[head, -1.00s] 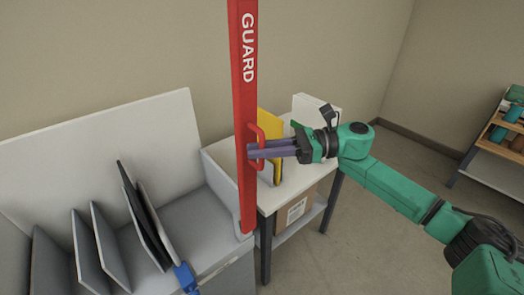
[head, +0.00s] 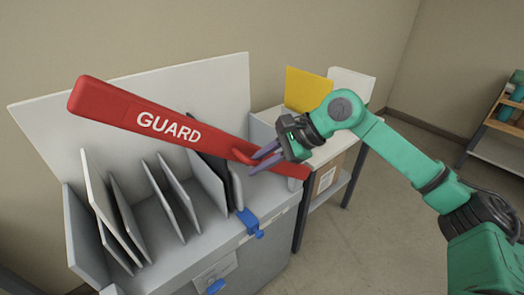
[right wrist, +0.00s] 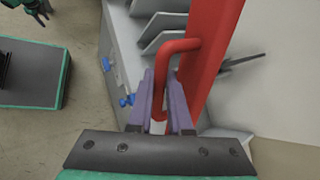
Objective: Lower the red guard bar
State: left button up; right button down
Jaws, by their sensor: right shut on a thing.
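The red guard bar (head: 172,122), marked GUARD, slants across the front of the grey machine in the head view. Its free end is high at the left and its other end is low at the right, near the side table. My right gripper (head: 258,160) is shut on the bar's red handle (head: 236,170). The right wrist view shows the handle (right wrist: 162,80) between the two purple fingers, with the bar (right wrist: 208,60) just beyond it. My left gripper is not seen in the head view; a green arm part shows at the top left of the right wrist view.
The grey machine (head: 262,262) holds several upright grey panels (head: 128,212) below the bar. A blue clip (head: 250,222) sits on its front edge. A side table at the right carries a yellow board (head: 309,88) and a white block (head: 352,84). The floor at the right is open.

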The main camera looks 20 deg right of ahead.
pick_arm(q)
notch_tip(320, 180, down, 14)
jog(key=b, duration=1.3)
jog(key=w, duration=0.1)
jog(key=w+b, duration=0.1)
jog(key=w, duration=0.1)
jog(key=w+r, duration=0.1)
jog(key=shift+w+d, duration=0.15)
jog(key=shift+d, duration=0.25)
pick_arm(e)
jog(key=s+a+f+n+t+h, duration=0.1)
jog(key=a+f+h, duration=0.2)
jog(key=f, duration=0.8)
jog(key=s+a+f+n+t+h, duration=0.1)
jog(key=a+f+h, duration=0.3)
jog(key=f, duration=0.8)
jog(key=shift+s+a+n, duration=0.4)
jog(key=shift+s, duration=0.3)
jog(key=c, duration=1.1)
grip_release()
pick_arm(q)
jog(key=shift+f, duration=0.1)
pick_arm(e)
jog(key=shift+w+f, duration=0.1)
jog(key=shift+r, duration=0.25)
